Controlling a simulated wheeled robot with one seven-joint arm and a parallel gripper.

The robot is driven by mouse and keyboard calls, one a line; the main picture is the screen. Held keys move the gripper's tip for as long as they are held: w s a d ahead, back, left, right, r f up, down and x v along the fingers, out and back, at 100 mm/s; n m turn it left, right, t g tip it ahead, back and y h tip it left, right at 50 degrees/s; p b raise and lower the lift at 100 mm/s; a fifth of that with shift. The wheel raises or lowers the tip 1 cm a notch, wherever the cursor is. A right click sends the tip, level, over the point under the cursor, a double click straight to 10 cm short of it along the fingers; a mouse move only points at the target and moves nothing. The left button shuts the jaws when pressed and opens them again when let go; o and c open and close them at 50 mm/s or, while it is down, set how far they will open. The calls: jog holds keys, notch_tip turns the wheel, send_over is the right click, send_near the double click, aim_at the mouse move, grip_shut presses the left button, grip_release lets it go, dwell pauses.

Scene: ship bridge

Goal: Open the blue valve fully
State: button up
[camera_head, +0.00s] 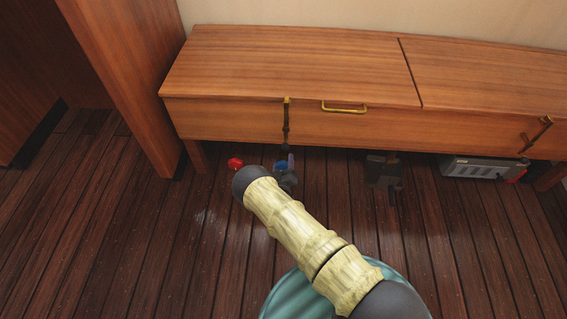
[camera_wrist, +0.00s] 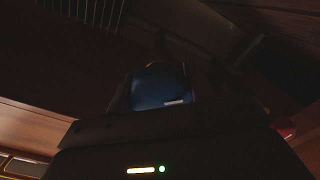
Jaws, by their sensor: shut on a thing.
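The blue valve (camera_head: 281,165) is under the front edge of the wooden bench, just beyond the end of my arm in the head view. Only a small part of it shows there. In the wrist view a blue rounded surface (camera_wrist: 160,90) fills the space at my gripper (camera_wrist: 160,95), and the picture is dark. My gripper (camera_head: 284,172) is at the blue valve and shut on it. The finger contact is mostly hidden, and I cannot tell how far the valve is turned.
A red valve (camera_head: 235,163) is just left of the blue one. The wooden bench (camera_head: 290,70) overhangs both, with a yellow handle (camera_head: 344,108) on its front. A dark device (camera_head: 384,171) and a grey box (camera_head: 484,168) are under it to the right. The floor in front is clear.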

jog(key=n, duration=0.5)
jog(key=shift+f+n+b, duration=0.1)
jog(key=shift+n+b, duration=0.2)
jog(key=shift+b, duration=0.05)
jog(key=n+b, duration=0.1)
jog(key=n, duration=0.3)
jog(key=shift+n, duration=0.4)
jog(key=o, duration=0.9)
jog(key=shift+o, duration=0.2)
jog(key=shift+s, duration=0.15)
jog(key=s+p, duration=0.3)
jog(key=s, duration=0.4)
jog(key=shift+s+a, duration=0.15)
